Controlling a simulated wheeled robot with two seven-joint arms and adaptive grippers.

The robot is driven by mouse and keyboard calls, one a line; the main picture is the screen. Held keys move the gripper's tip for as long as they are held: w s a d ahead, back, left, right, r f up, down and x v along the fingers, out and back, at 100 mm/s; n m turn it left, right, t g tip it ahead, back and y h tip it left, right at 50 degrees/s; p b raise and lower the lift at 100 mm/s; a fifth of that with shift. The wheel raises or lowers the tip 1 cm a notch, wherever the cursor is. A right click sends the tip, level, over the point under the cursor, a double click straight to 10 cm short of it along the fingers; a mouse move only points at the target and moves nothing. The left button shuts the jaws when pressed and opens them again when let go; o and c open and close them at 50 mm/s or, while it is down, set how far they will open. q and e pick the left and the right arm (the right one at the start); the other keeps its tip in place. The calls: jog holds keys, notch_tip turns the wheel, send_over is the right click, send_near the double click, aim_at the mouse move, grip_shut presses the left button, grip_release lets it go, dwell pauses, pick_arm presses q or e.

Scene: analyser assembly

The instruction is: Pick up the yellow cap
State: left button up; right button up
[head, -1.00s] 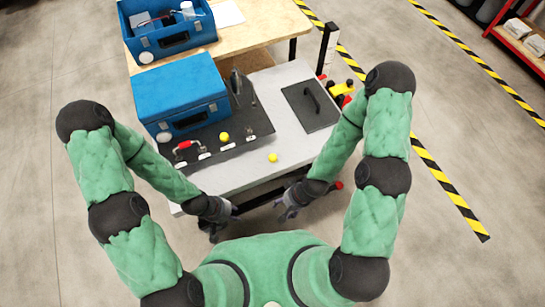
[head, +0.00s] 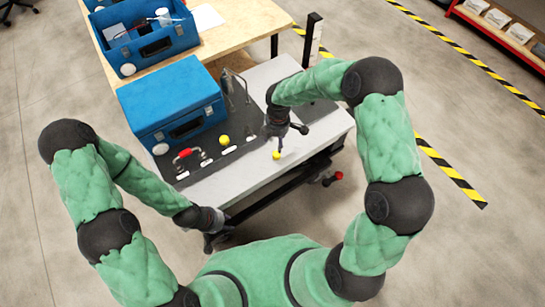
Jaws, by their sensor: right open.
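A small yellow round piece (head: 276,155), which looks like the yellow cap, lies on the bare light tabletop near its front edge. My left gripper (head: 215,240) hangs in front of the table's front left edge, away from both yellow things. Its jaw opening is too small to read.
An open blue box (head: 145,35) is on the wooden table behind. My right arm partly covers a dark plate (head: 318,111). The front tabletop is mostly clear.

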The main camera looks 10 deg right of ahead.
jog(key=b, duration=0.2)
send_over(276, 153)
notch_tip(276, 153, down, 5)
jog(key=shift+d+f, duration=0.1)
jog(key=shift+f, duration=0.05)
notch_tip(276, 153, down, 5)
jog(key=b, duration=0.2)
jog(key=shift+s+b, duration=0.1)
jog(key=shift+b, duration=0.25)
jog(key=c, duration=0.8)
